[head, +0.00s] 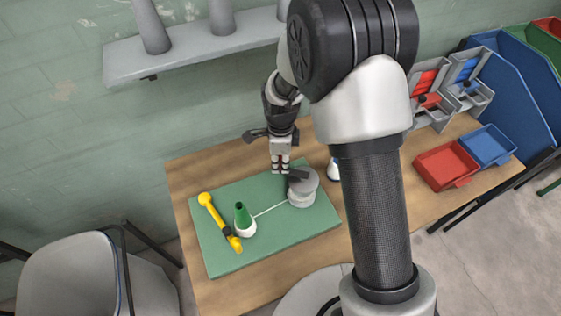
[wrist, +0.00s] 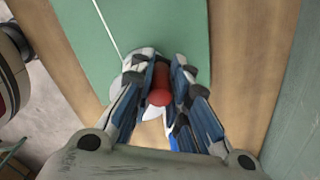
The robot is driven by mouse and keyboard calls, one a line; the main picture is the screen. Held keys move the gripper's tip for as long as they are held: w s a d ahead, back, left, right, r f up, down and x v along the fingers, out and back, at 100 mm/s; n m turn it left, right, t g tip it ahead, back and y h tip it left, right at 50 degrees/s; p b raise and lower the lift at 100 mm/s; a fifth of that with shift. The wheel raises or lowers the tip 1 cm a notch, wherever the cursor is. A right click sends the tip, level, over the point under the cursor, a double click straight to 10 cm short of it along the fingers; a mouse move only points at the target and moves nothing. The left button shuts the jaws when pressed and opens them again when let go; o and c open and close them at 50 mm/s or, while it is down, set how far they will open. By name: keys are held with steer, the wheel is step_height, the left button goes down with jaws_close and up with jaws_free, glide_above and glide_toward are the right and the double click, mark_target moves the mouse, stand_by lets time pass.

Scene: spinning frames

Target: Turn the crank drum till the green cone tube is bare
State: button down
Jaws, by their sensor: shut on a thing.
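The green cone tube (head: 241,214) stands upright on a green mat, with white thread wound around its base (head: 246,230). A taut white thread runs from it to the grey crank drum (head: 301,190) at the mat's right side. My gripper (head: 284,172) is at the drum's back left edge, pointing down. In the wrist view my gripper (wrist: 158,78) is shut on the drum's red crank knob (wrist: 160,96), which shows between the fingers. The fingers hide part of the drum, and the knob is hard to make out in the head view.
A yellow tool (head: 212,208) with a black band lies left of the cone on the mat (head: 225,262). A small white and blue object (head: 333,171) stands right of the drum. Red (head: 446,166) and blue (head: 488,146) bins are at the table's right. A grey shelf (head: 190,48) hangs above.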

steer(key=c, duration=1.5)
jaws_free()
step_height(320, 180, up, 12)
steer(key=shift+r, duration=0.1)
